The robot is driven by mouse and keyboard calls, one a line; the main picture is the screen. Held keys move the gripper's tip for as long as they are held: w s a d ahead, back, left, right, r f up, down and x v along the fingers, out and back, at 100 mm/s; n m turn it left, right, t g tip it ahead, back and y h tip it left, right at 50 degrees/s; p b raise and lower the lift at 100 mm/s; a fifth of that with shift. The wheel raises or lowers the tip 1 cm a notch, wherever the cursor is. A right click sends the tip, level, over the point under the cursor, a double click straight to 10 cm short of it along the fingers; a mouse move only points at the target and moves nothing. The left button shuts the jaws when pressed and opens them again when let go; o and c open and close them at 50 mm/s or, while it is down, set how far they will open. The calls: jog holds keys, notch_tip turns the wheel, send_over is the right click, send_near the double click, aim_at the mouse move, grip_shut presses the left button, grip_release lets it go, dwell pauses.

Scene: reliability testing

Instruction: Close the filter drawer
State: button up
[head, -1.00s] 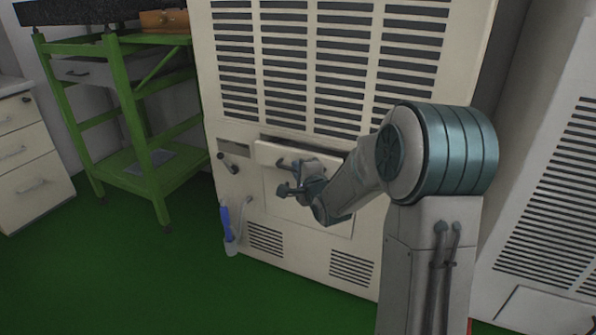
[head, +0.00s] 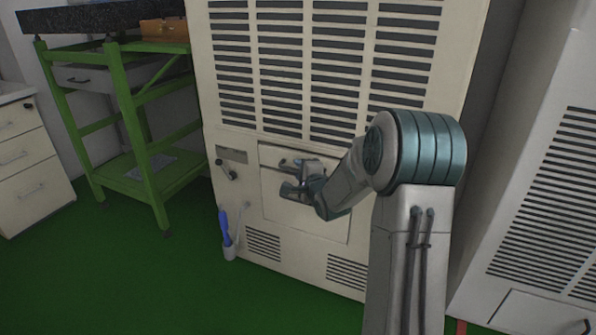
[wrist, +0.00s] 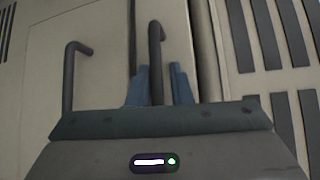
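The filter drawer (head: 273,156) is a narrow beige front in the large beige machine, below its vents. In the head view it looks almost flush. In the wrist view the drawer front (wrist: 178,35) has a dark gap along its right edge. The drawer's dark bar handle (wrist: 155,50) lies between the two blue fingers of my gripper (wrist: 160,82), close to the left finger with a slim gap to the right one. The gripper looks open. In the head view my gripper (head: 290,178) is at the drawer front and partly hides the handle.
A second dark handle (wrist: 72,75) is on the panel beside the drawer. A small lever (head: 226,171) and a blue-handled brush in a holder (head: 226,230) are left of the drawer. A green cart (head: 140,110) stands left; green floor before the machine is clear.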

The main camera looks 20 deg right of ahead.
jog(key=shift+d, duration=0.15)
jog(key=shift+s+d, duration=0.1)
jog(key=shift+s, duration=0.2)
jog(key=s+r+p, duration=0.2)
jog(key=s+p, duration=0.2)
jog(key=s, duration=0.9)
jog(key=shift+d, duration=0.35)
